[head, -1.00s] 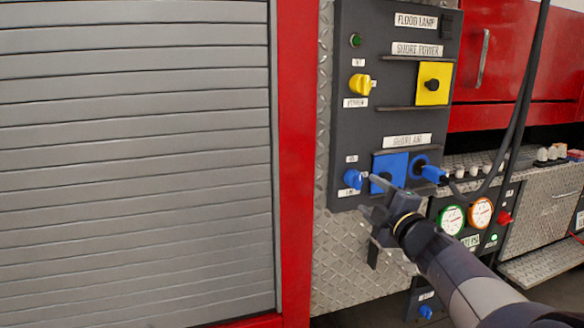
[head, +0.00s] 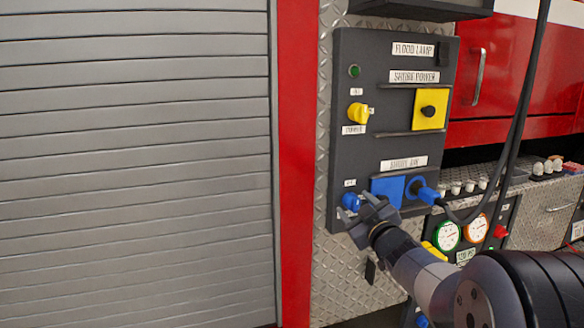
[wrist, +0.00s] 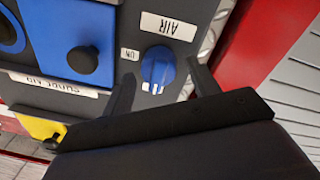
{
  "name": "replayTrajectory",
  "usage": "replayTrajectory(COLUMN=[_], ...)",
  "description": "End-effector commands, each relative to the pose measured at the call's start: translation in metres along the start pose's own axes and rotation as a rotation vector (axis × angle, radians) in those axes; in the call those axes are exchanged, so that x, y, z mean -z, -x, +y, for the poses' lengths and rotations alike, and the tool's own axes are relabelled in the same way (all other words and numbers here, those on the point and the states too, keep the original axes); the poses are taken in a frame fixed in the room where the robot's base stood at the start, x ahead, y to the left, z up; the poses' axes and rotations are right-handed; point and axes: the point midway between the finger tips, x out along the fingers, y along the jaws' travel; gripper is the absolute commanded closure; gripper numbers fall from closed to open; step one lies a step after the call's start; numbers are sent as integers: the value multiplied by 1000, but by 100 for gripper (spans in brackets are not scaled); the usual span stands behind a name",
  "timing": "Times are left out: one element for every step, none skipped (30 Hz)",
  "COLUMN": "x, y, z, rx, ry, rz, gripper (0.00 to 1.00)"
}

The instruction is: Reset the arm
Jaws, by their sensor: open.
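My gripper (head: 354,212) is in front of the lower left of the dark control panel (head: 376,150), by the blue knob (head: 351,200). In the wrist view the blue knob (wrist: 158,68) lies beyond and between the two spread dark fingers (wrist: 160,90) of my open gripper. I cannot tell whether a finger touches it. The "AIR" label (wrist: 168,27) and the "ON" label (wrist: 129,54) are beside the knob. The blue square cover (head: 388,187) is just right of the knob, partly hidden by my gripper in the head view.
A blue plug with a dark cable (head: 428,195) is right of the cover. A yellow knob (head: 358,112) and yellow square cover (head: 430,108) are higher on the panel. Gauges (head: 447,236) sit lower right. A grey roller shutter (head: 135,160) fills the left.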

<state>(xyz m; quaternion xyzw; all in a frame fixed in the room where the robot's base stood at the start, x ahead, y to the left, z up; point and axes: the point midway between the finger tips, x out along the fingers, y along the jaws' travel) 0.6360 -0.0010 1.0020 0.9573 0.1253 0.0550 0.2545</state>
Motion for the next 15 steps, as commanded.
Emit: replayTrajectory(x=[4, 5, 5, 5, 5, 4, 4, 4, 5, 5, 5, 4, 4, 4, 5], y=[0, 0, 0, 0, 0, 0, 0, 0, 0, 0, 0, 0, 0, 0, 0], z=[2, 3, 3, 3, 3, 3, 3, 3, 4, 4, 4, 4, 4, 4, 4], rx=[1, 0, -1, -1, -1, -2, -2, -3, -3, -4, -4, -5, -5, -5, -5], ry=[-46, -74, -111, -138, -164, -199, -226, -250, -283, -308, -331, -364, -387, -410, -439], rz=[-4, -5, -7, -8, -11, -14, -15, -16, -17, -18, -20, -23, -25, -26, -27], gripper=[43, 43, 43, 43, 43, 43, 43, 43, 43, 43, 43, 43, 43, 43, 43])
